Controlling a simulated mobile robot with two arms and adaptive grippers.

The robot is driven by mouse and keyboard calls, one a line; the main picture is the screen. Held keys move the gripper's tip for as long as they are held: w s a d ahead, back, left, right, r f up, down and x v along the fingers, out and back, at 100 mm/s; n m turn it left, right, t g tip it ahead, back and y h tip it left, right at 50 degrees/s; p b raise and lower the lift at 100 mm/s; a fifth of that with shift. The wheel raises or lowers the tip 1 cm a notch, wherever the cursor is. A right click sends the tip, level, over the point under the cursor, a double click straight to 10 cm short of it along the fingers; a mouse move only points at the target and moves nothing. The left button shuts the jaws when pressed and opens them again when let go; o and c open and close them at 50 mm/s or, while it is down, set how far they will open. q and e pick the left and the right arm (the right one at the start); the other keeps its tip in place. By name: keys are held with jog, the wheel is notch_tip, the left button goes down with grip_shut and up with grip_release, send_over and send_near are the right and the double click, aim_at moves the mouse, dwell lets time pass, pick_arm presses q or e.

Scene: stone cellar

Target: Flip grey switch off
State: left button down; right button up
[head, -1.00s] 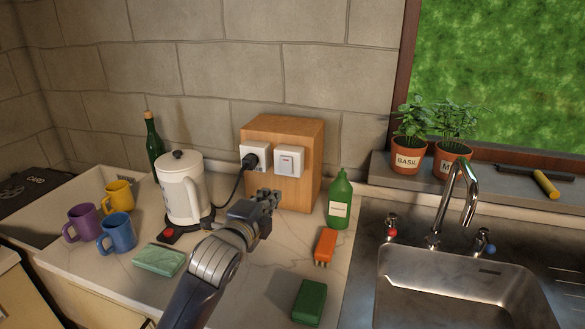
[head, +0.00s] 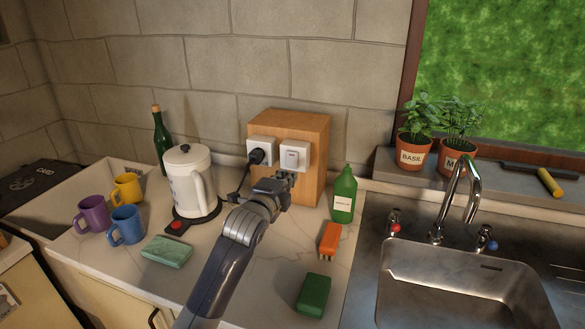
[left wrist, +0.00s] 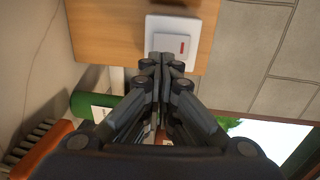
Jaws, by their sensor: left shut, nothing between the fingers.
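The light grey-white rocker switch (head: 295,154) is on the front of a wooden block (head: 318,133) against the stone wall. In the left wrist view the switch plate (left wrist: 205,30) has a small red mark. My left gripper (head: 285,178) is shut and empty, just below the switch in the head view. In the wrist view its fingertips (left wrist: 163,60) overlap the plate's lower edge; I cannot tell whether they touch it. Which way the rocker is tipped is too small to tell. My right gripper is not in view.
A socket with a black plug (head: 257,155) sits left of the switch, its cord running to the kettle (head: 186,185). A green bottle (head: 343,195), orange brush (head: 330,240) and green sponge (head: 313,294) stand or lie to the right, before the sink (head: 450,290).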

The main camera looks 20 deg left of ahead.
aim_at(295, 166)
pick_arm(q)
jog(key=w, duration=0.2)
jog(key=w+p, duration=0.1)
jog(key=w, duration=0.1)
jog(key=shift+w+d+f, duration=0.1)
jog(key=shift+w+f, duration=0.1)
jog(key=shift+w, duration=0.05)
jog(key=shift+w+f, duration=0.15)
jog(key=shift+w, duration=0.4)
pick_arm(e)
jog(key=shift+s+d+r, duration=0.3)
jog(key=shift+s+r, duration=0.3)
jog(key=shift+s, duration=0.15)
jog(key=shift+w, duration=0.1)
pick_arm(q)
jog(key=shift+f, duration=0.1)
jog(key=shift+w+f+t+b, duration=0.3)
jog(key=shift+f+b, duration=0.05)
jog(key=shift+b, duration=0.9)
jog(key=shift+r+p, duration=0.35)
jog(key=shift+p, duration=0.1)
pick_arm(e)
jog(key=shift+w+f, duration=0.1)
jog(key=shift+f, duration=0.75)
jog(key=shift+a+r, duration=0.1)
